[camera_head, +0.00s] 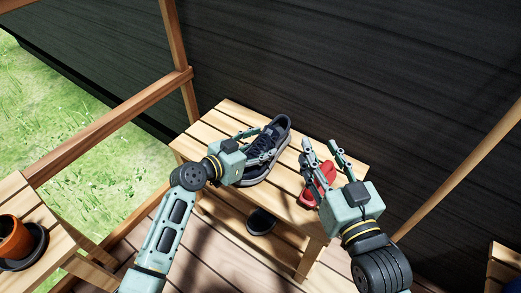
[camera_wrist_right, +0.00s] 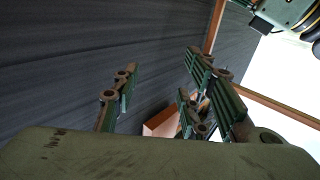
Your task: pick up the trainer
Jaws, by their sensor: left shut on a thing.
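The trainer (camera_head: 279,131) is dark navy with a paler sole.
A red object (camera_head: 314,188) lies on the bench (camera_head: 232,117), partly hidden by my right gripper. A dark plank wall (camera_head: 330,60) stands behind.

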